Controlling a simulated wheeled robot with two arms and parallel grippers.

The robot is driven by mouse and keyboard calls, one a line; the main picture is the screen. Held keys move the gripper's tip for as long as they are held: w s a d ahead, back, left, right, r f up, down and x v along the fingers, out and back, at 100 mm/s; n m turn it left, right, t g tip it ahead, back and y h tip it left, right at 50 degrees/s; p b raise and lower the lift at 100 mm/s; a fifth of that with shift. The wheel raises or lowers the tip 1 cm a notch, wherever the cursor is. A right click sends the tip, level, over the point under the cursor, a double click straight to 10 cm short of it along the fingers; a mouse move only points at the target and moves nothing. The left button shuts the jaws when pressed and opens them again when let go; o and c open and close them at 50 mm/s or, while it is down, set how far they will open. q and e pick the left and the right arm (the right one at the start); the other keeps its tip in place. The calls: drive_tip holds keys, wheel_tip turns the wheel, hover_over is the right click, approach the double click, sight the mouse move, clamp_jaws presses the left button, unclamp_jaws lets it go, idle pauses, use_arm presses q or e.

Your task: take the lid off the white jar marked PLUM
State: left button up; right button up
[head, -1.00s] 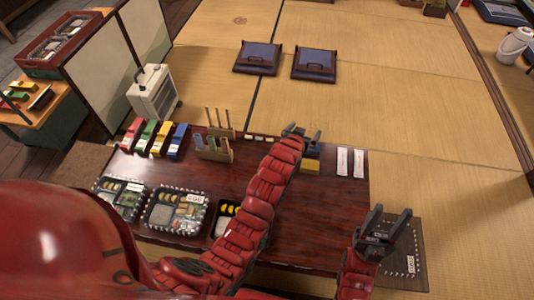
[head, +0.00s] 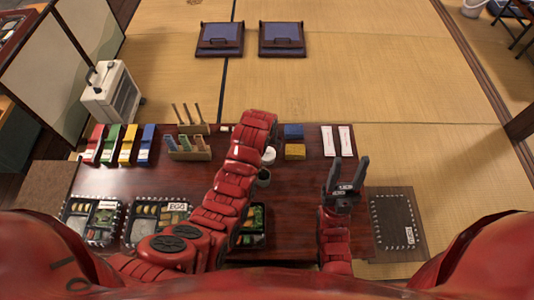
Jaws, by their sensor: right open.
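A small white round thing (head: 269,155), which may be the jar, stands on the dark red table just right of my left forearm. It is partly hidden by that arm, and I cannot read any PLUM mark or tell whether a lid is on it. My left arm reaches up across the table, and its gripper jaws are hidden behind the arm. My right gripper (head: 348,174) is open and empty, fingers pointing away, over the table's right end, well to the right of the white thing.
Two pale packets (head: 337,141) lie further right. Several lunch boxes (head: 95,220) line the near side. A dark mat (head: 397,222) lies at the right. A wooden holder (head: 188,149) stands left of my arm.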

use_arm(q)
hover_over(267, 151)
drive_tip(key=s, duration=0.2)
drive_tip(key=x, duration=0.4)
drive_tip(key=shift+s+a+f, duration=0.1)
drive_tip(key=shift+s+f, duration=0.1)
drive_tip(key=shift+s, duration=0.1)
drive_tip(key=shift+f+b, duration=0.3)
drive_tip(key=shift+f, duration=0.15)
drive_tip(key=shift+b+x, duration=0.55)
drive_tip(key=shift+x, duration=1.65)
drive_tip(key=c, duration=1.1)
drive_tip(key=shift+r, duration=0.1)
